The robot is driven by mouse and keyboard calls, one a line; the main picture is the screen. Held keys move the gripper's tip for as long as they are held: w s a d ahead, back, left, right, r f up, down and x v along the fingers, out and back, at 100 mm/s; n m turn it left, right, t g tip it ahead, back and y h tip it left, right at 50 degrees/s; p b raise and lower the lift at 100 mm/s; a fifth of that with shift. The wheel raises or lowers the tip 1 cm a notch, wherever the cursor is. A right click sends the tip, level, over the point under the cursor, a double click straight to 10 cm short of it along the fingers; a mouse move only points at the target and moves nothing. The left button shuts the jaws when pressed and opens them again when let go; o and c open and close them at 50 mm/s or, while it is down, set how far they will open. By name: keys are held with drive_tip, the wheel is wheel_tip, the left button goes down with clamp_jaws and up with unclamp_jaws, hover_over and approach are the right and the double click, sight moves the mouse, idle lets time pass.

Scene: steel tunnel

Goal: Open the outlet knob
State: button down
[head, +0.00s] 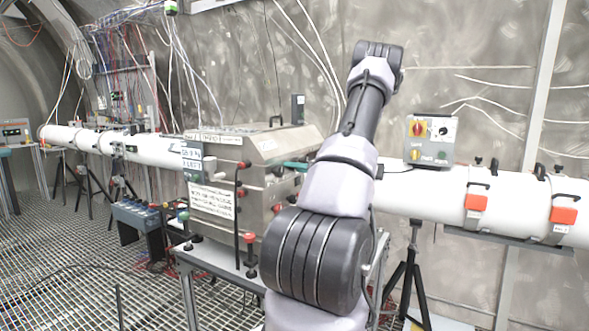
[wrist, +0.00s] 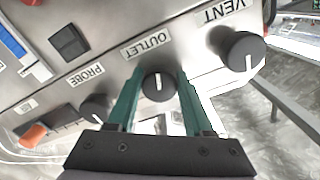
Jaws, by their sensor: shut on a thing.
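The outlet knob (wrist: 157,88) is a round black knob with a white line, under an upside-down OUTLET label, on the steel panel in the wrist view. The line runs nearly straight up and down in the picture. My gripper (wrist: 159,74) has its two green fingers on either side of this knob and is shut on it. In the head view the steel box (head: 270,150) carries the panel. My arm hides the knob there, and only a bit of green finger (head: 294,165) shows beside the box.
The vent knob (wrist: 243,52) is close on the right and the probe knob (wrist: 95,108) on the left. A black square switch (wrist: 68,42) and an orange switch (wrist: 33,136) are further left. A white pipe (head: 425,190) runs behind my arm.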

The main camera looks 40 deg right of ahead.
drive_tip(key=shift+f, duration=0.15)
drive_tip(key=shift+c, duration=1.5)
unclamp_jaws()
drive_tip(key=v, duration=1.1)
